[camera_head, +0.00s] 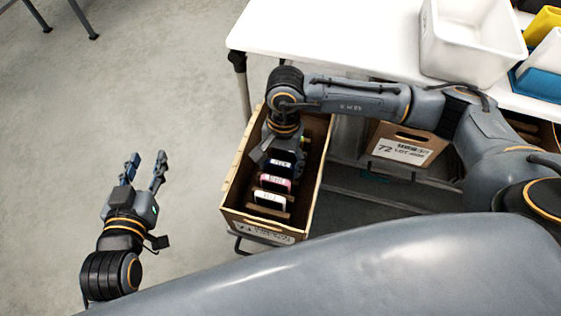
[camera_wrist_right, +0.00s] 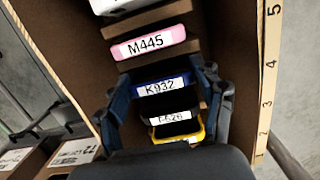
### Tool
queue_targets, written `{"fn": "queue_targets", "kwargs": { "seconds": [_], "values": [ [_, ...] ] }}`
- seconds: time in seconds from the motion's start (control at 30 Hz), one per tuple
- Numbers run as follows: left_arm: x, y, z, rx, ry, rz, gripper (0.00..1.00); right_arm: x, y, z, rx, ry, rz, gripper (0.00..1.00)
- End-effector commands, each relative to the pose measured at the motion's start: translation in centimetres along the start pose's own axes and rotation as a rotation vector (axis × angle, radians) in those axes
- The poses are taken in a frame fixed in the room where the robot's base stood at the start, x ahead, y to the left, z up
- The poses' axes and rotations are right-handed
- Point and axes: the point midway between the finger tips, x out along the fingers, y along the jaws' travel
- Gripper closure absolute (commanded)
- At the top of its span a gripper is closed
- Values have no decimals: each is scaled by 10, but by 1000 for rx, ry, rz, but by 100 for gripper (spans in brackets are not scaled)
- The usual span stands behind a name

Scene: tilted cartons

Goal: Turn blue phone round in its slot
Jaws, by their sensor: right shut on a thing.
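The blue phone (camera_wrist_right: 160,87) has a white label reading K932 and stands in a slot of the tilted carton (camera_head: 228,192). In the wrist view my right gripper (camera_wrist_right: 162,92) has one finger at each end of the blue phone and is shut on it. In the head view the blue phone (camera_head: 281,161) shows just below my right gripper (camera_head: 279,150), whose fingertips are mostly hidden. My left gripper (camera_head: 146,163) is open and empty, over the floor left of the carton.
A pink phone (camera_wrist_right: 148,45) labelled M445 and a white phone (camera_head: 270,198) stand in the same carton. A black phone and a yellow one (camera_wrist_right: 193,130) are on the blue phone's other side. Carton 72 (camera_head: 403,148) and a white table (camera_head: 330,35) are close by.

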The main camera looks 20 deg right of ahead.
Motion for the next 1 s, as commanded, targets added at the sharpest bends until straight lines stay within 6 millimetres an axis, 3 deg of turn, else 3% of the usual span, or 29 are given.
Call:
{"fn": "queue_targets", "kwargs": {
  "seconds": [0.13, 0.17, 0.27, 0.67, 0.83, 1.0],
  "values": [
    [0, 0, 0, 0, 1, 0, 60, 0, 0, 0, 0, 0, 0, 60],
    [0, 0, 0, 0, 0, 0, 60, 0, 0, 0, 0, 0, 0, 26],
    [0, 0, 0, 0, 0, 0, 60, 0, 0, 0, 0, 0, 0, 6],
    [0, 1, 2, -1, -5, 2, 60, -2, 0, 0, 0, 0, 0, 6],
    [0, 0, 1, -1, -3, 1, 60, -24, -1, -1, 0, 3, -2, 6],
    [0, 0, 1, 0, -3, 1, 60, -61, -1, -1, -1, 4, -4, 6]
  ]
}}
